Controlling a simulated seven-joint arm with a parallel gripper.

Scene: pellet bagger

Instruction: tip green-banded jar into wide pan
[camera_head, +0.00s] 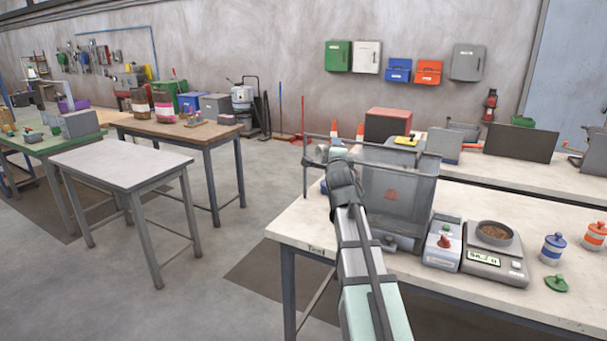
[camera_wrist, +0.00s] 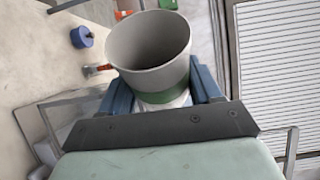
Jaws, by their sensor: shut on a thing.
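The green-banded jar (camera_wrist: 150,55) is grey and lidless, with its green band low on its body. In the wrist view my gripper (camera_wrist: 165,95) is shut on it, with a blue finger on each side of the band. Its mouth is open, and I see grey inner wall but no contents; its bottom is hidden. In the head view my arm hides the fingers, and I cannot make out the jar for certain. A round pan (camera_head: 494,243) with brown pellets sits on the scale at the right, apart from my arm.
The scale (camera_head: 492,262) stands beside a control box (camera_head: 441,243) with a red knob. A clear-walled hopper (camera_head: 400,190) stands just right of my arm. A blue-banded jar (camera_head: 552,249), an orange-banded jar (camera_head: 595,236) and a green lid (camera_head: 556,284) are at the right.

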